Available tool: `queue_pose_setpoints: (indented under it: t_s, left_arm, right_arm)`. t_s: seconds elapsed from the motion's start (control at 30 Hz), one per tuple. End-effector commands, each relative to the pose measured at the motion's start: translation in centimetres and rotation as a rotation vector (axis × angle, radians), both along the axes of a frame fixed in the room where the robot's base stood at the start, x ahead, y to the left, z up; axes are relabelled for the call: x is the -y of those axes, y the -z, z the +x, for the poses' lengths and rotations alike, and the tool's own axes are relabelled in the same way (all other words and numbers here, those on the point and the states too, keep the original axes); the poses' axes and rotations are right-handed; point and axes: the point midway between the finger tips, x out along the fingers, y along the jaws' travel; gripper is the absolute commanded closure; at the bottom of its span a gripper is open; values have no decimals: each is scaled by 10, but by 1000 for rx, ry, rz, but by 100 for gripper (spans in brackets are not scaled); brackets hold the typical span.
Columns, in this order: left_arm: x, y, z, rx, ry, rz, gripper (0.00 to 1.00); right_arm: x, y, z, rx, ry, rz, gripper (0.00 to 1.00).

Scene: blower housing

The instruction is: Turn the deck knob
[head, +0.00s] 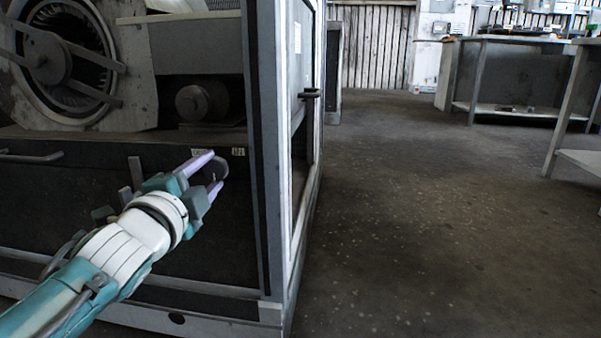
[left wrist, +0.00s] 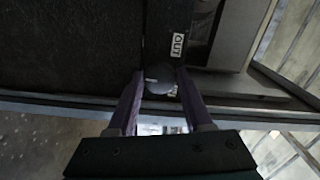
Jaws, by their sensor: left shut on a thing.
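The deck knob (head: 219,169) is a dark grey round knob on the dark front panel (head: 75,185) of the blower housing, near the panel's right end. My left gripper (head: 211,171) reaches it from the lower left, with one purple finger above and one below it, shut on it. In the left wrist view the knob (left wrist: 161,82) sits between the two finger ends of the gripper (left wrist: 160,84). A white label reading OUT (left wrist: 178,45) is beside it. The finger contact is partly dark. My right gripper is not in view.
A grey frame post (head: 268,150) and a glazed door with a black handle (head: 309,93) stand just right of the knob. A blower wheel (head: 62,60) is above left. A bar handle (head: 30,157) is on the panel. Open floor (head: 430,220) lies right, with workbenches (head: 520,75) behind.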

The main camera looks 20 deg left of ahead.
Motion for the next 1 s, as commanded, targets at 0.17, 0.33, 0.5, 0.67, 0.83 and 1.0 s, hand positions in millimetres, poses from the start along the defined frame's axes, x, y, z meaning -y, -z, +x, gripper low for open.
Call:
queue_pose_setpoints:
  t_s: [0.17,0.33,0.5,0.67,0.83,1.0]
  left_arm:
    - [-1,0,0,-29,0,122,100]
    - [0,0,0,-50,-1,204,100]
    - [0,0,0,-61,0,254,100]
    - [0,-1,0,-66,1,274,100]
    - [0,-1,0,-67,1,278,100]
    - [0,-1,0,-66,1,277,100]
  right_arm:
    - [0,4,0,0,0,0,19]
    - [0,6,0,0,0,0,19]
    - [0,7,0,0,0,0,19]
    - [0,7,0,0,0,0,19]
    - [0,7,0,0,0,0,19]
    - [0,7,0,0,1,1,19]
